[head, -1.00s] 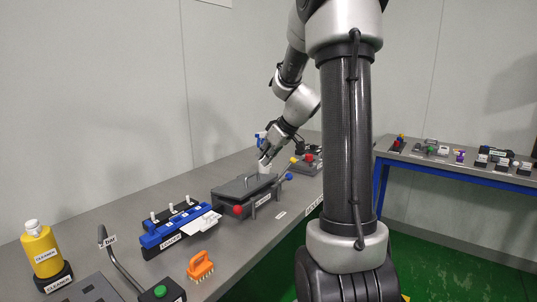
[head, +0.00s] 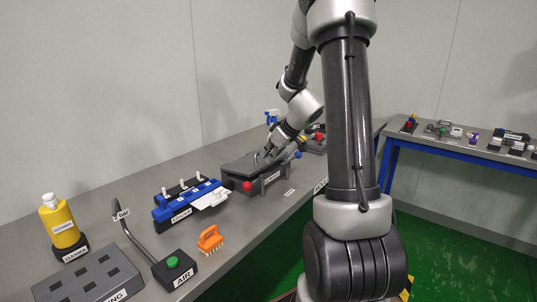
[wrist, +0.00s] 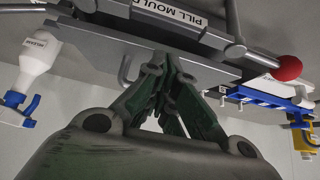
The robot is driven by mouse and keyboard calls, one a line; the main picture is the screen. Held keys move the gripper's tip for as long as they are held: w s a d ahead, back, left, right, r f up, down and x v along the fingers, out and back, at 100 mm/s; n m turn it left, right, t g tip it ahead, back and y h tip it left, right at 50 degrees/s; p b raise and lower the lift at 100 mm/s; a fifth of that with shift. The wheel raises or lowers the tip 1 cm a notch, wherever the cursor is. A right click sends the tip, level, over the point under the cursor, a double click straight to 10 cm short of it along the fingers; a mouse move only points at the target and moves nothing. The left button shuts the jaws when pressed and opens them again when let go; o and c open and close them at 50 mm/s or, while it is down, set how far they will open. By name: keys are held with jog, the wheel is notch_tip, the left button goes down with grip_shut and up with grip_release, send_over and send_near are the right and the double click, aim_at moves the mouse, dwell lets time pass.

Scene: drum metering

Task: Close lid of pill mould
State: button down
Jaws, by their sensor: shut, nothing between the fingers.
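My gripper (head: 268,154) is shut and empty, low at the lid's back right part. In the wrist view the fingertips (wrist: 165,68) meet at the edge of a grey plate (wrist: 125,45), below the "PILL MOULD" label (wrist: 172,14). Contact is unclear.
A second bench (head: 440,160) stands at the right.

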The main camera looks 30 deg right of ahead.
jog(key=f, duration=0.1)
jog(key=s+f, duration=0.1)
jog(key=shift+d+f, duration=0.2)
jog(key=shift+f, duration=0.15)
jog(key=shift+w+r, duration=0.1)
jog(key=shift+r, duration=0.05)
